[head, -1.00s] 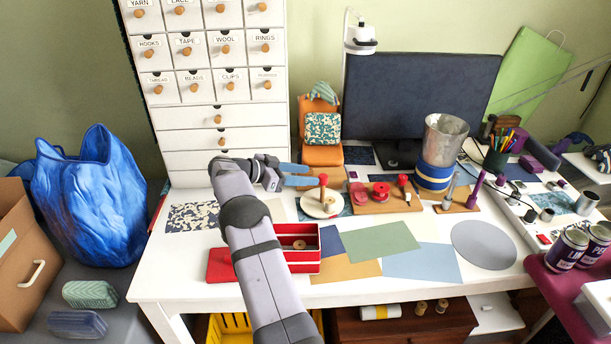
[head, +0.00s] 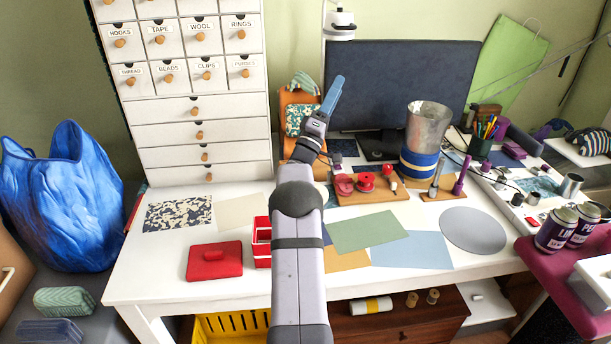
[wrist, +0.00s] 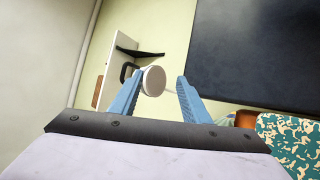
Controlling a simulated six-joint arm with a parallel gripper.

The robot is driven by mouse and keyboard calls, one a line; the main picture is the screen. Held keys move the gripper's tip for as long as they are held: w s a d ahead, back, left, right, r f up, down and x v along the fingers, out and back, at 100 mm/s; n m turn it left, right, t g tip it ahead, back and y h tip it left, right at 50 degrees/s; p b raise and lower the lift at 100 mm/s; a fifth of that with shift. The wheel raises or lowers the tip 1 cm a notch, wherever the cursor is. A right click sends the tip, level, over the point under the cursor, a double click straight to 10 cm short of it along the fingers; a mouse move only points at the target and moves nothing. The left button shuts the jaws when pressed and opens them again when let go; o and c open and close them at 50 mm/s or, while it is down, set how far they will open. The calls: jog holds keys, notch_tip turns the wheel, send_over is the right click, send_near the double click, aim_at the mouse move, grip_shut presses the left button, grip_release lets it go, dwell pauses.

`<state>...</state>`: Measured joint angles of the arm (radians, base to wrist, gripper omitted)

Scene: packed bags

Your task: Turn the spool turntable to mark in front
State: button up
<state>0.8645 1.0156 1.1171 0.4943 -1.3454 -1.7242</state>
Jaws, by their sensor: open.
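The spool turntable, a pale round disc with a red knob, is almost wholly hidden behind my arm in the head view. Its mark cannot be made out. My gripper (head: 333,92) is raised well above the table, in front of the dark monitor, with its blue fingers pointing up. In the wrist view my gripper (wrist: 160,82) is open, with nothing held between the fingers. The turntable does not show in the wrist view.
A wooden board (head: 372,194) with red spools stands right of my arm. Behind it are the monitor (head: 402,85) and a metal cup (head: 426,128). A white lamp (head: 340,25) hangs above. A red lid (head: 214,261) lies front left. Flat sheets (head: 368,231) cover the middle.

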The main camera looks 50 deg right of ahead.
jog(key=s+a+f+m+t+y+b, duration=0.1)
jog(key=f+m+t+y, duration=0.4)
jog(key=m, duration=0.6)
jog(key=s+a+f+m+t+y+b, duration=0.1)
jog(key=a+f+m+t+y+b, duration=0.2)
jog(key=f+m+y, duration=0.7)
jog(key=s+a+f+m+t+y+b, duration=0.1)
jog(key=a+f+m+t+y, duration=0.4)
jog(key=m, duration=0.8)
jog(key=shift+s+a+f+t+y+b, duration=0.15)
jog(key=shift+f+t+y+b, duration=0.15)
jog(key=shift+f+t+y, duration=0.4)
jog(key=shift+s+a+f+t+y+b, duration=0.1)
jog(key=shift+f+t+y+b, duration=0.2)
jog(key=shift+f+t+y, duration=0.35)
jog(key=shift+m+h, duration=0.25)
jog(key=shift+m, duration=0.05)
jog(key=shift+w+d+p, duration=0.2)
jog(key=shift+w, duration=1.05)
jog(key=shift+w+d+p, duration=0.15)
jog(key=shift+w+p, duration=0.05)
jog(key=shift+w, duration=1)
jog(key=shift+w+d+p, duration=0.2)
jog(key=shift+w, duration=1.05)
grip_shut()
